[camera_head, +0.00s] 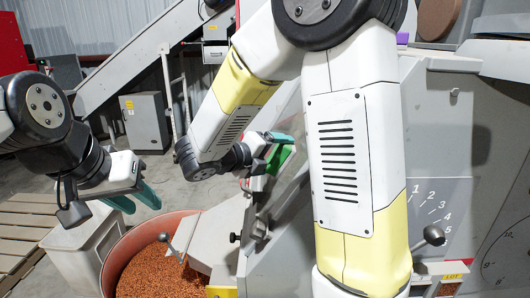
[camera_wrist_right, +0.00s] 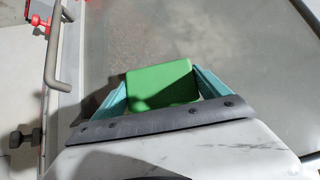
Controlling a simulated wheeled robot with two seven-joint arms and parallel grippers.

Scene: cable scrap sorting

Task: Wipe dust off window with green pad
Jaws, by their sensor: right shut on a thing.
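My right gripper (camera_head: 272,150) is shut on the green pad (camera_head: 279,158), beside the sloped side of the grey machine. In the right wrist view the pad (camera_wrist_right: 162,85) sits between the two teal fingers of this gripper (camera_wrist_right: 160,88). Beyond it lies the grey window (camera_wrist_right: 265,45), with a mottled, dusty-looking surface. The pad is over the window's near part; I cannot tell whether it touches the glass. My left gripper (camera_head: 135,199) is open and empty, above and left of the red-rimmed bin.
The round red bin (camera_head: 117,250) holds orange-brown granules. A bar handle (camera_wrist_right: 55,50) and a dark knob (camera_wrist_right: 18,138) stand at the window's left edge. A pale container (camera_head: 75,248) and wooden pallet (camera_head: 25,225) are at left. A lever knob (camera_head: 434,235) projects at right.

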